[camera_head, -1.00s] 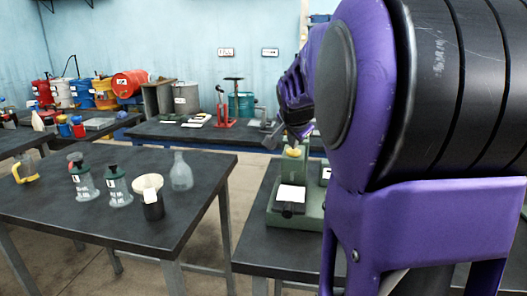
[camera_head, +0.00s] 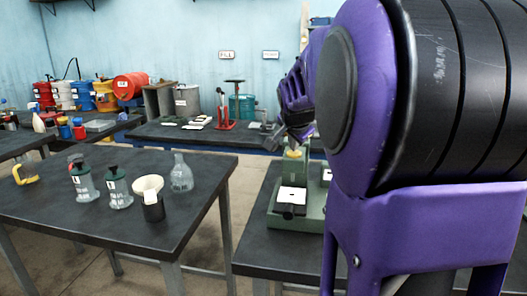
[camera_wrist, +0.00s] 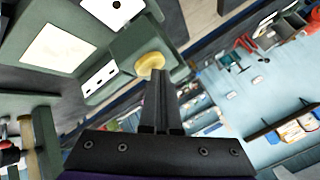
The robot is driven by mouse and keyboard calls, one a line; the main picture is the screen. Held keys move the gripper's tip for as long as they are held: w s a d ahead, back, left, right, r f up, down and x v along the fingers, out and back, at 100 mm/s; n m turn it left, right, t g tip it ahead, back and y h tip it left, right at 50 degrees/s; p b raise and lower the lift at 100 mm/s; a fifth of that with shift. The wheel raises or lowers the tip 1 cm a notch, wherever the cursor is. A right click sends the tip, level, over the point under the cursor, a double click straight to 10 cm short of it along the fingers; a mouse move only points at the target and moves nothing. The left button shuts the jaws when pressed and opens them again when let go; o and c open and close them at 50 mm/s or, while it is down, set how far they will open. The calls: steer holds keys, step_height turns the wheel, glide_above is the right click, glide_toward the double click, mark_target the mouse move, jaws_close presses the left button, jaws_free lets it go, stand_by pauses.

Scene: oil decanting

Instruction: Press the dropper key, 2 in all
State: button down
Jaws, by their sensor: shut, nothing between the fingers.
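The dropper key, a pale yellow round knob (camera_head: 295,153), sits on the green dropper stand (camera_head: 283,216) on the near right table. In the wrist view the knob (camera_wrist: 149,62) lies right at my fingertips. My gripper (camera_wrist: 159,74) is shut and empty, with its two fingers side by side. Its tips overlap the knob's lower edge there; I cannot tell whether they touch it. In the head view my gripper (camera_head: 294,143) is small and dark, just above the knob. My own purple arm hides the stand's right side.
Cans and drums stand on the back tables. A floor gap separates left and right tables.

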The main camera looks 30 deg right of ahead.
mark_target(292, 154)
steer(key=shift+r+p, duration=0.3)
steer(key=shift+r, duration=0.4)
steer(key=shift+r+p, duration=1.65)
steer(key=shift+r, duration=0.85)
steer(key=shift+a, duration=0.1)
stand_by(0.5)
